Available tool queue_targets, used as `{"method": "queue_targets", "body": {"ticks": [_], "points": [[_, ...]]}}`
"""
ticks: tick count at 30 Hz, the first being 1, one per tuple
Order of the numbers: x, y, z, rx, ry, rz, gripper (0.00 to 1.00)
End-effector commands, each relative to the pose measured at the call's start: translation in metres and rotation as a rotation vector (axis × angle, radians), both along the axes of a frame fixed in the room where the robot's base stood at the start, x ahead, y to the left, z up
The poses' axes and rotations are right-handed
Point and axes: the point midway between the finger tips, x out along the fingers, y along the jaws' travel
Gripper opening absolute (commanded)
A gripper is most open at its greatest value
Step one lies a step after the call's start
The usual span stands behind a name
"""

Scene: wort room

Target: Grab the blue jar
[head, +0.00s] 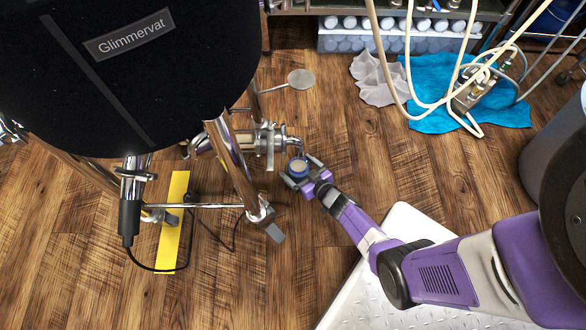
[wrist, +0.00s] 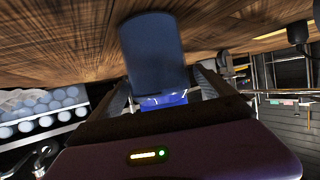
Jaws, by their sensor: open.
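The blue jar (head: 298,165) is small, with a pale round top, and stands below the metal spout of the dark vat. In the wrist view the jar (wrist: 152,52) is a dark blue cylinder in front of the palm, with a brighter blue part near the palm. My gripper (head: 301,171) is open, with one finger on each side of the jar. Both fingers also show beside it in the wrist view. I cannot tell whether either finger touches the jar.
The vat labelled Glimmervat (head: 130,60) stands on metal legs at the left. Its spout (head: 291,143) is close to my gripper. A yellow strip (head: 172,225) and black cable lie on the floor. Hoses, a teal cloth (head: 500,112) and a bottle crate (head: 400,42) are at the back.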

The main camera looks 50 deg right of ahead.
Motion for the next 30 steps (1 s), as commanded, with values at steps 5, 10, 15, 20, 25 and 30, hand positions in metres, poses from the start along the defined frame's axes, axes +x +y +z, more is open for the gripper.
{"method": "queue_targets", "body": {"ticks": [5,10,15,20,25,30], "points": [[0.0001,0.0002,0.0003,0.000,0.000,0.000,0.93],[0.0000,0.0002,0.0003,-0.001,0.000,0.000,0.59],[0.0000,0.0003,0.0003,-0.001,0.000,0.000,0.26],[0.0004,0.0001,0.0007,-0.001,-0.001,0.001,0.09],[0.0008,0.0002,0.0019,-0.001,-0.001,0.001,0.09],[0.0039,0.0011,0.0094,-0.002,-0.001,0.002,0.09]]}}
